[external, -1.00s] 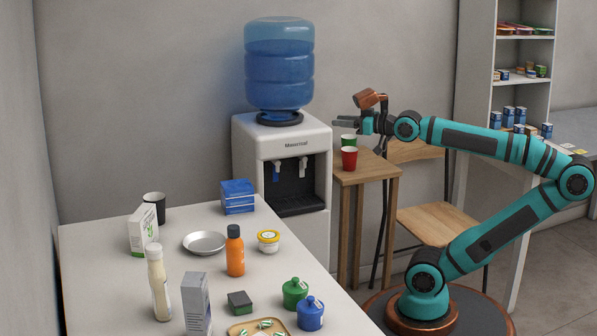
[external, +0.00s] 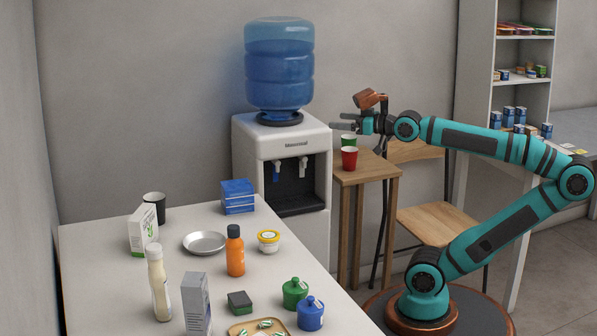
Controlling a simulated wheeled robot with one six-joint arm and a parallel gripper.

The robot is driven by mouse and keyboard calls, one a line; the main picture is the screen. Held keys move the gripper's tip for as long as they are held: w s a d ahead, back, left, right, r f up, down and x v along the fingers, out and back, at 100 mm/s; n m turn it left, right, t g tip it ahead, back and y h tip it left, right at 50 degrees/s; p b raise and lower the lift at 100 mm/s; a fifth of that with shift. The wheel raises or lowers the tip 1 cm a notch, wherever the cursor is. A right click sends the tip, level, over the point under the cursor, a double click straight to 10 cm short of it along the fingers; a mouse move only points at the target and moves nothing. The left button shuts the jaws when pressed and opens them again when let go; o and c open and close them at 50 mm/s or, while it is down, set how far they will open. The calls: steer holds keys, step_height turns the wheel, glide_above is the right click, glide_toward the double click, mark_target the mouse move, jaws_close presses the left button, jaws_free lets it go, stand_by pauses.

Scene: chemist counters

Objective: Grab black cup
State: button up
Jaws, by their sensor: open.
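The black cup (external: 155,206) stands on the white counter (external: 210,219) at its far left corner, partly hidden behind a white and green box (external: 143,229). My gripper (external: 338,127) is open and empty. It is in the air in front of the water dispenser's right side in the picture, above the small wooden table, well to the right of the black cup and higher than it.
Near the cup are a metal dish (external: 205,242), blue boxes (external: 238,197), an orange bottle (external: 235,251) and a white bottle (external: 159,283). A water dispenser (external: 283,150) stands behind the counter.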

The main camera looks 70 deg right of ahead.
steer(key=w+a+r+n+g+y, duration=0.1)
steer(key=w+a+r+g, duration=0.15)
steer(key=w, duration=0.35)
steer(key=w+a+r+n+g+y, duration=0.1)
steer(key=w+a+r, duration=0.15)
steer(key=w, duration=0.35)
steer(key=n+g+y, duration=0.1)
steer(key=n+g, duration=0.4)
steer(key=g, duration=0.4)
glide_above(154, 197)
steer(key=s+a, duration=0.1)
steer(key=s, duration=0.3)
step_height(154, 197, down, 18)
steer(key=shift+x, duration=2.6)
steer(key=c, duration=1)
